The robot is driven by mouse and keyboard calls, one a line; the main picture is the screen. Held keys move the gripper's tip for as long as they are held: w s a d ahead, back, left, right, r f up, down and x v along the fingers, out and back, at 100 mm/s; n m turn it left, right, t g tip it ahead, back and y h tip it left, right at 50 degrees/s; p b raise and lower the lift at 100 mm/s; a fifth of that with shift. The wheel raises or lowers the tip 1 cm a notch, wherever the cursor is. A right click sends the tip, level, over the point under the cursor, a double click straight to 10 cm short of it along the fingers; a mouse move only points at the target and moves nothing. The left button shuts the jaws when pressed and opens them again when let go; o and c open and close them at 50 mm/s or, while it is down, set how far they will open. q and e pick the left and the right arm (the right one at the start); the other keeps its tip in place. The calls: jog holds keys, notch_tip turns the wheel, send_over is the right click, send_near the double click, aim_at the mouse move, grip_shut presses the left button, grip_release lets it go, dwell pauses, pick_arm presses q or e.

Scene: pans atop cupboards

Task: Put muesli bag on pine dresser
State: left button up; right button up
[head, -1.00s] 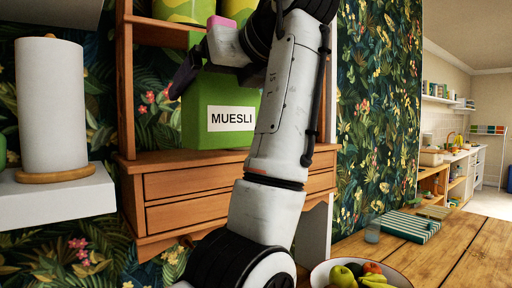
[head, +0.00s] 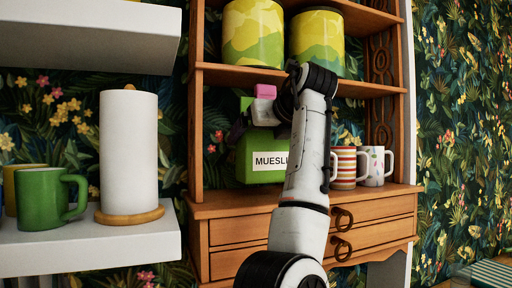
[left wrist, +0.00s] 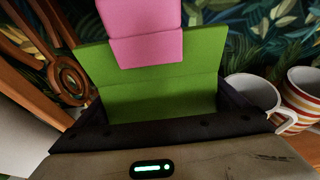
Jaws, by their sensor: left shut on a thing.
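The green muesli bag (head: 258,165), with a white MUESLI label, is upright in the dresser's open bay, just above or on its lower board. I cannot tell whether its base touches. My left gripper (head: 252,118) is shut on the bag's upper part, and my arm hides its right side. In the left wrist view the bag (left wrist: 160,92) sits between the dark fingers, with a pink piece (left wrist: 145,40) over it. The pine dresser (head: 238,208) has shelves above and drawers below. My right gripper is not in view.
A striped mug (head: 346,165) and a patterned mug (head: 376,166) stand on the dresser right of the bag. Two yellow-green canisters (head: 253,35) are on the shelf above. A white shelf (head: 90,245) at left holds a paper roll (head: 128,150) and a green mug (head: 42,198).

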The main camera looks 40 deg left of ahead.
pick_arm(q)
jog(key=shift+w+a+f, duration=0.3)
jog(key=shift+a+f, duration=0.3)
jog(key=shift+f, duration=0.25)
jog(key=shift+w+a+f, duration=0.3)
jog(key=shift+a+f, duration=0.3)
jog(key=shift+f, duration=0.2)
jog(key=shift+f, duration=0.1)
jog(key=o, duration=1.1)
jog(key=shift+f, duration=0.1)
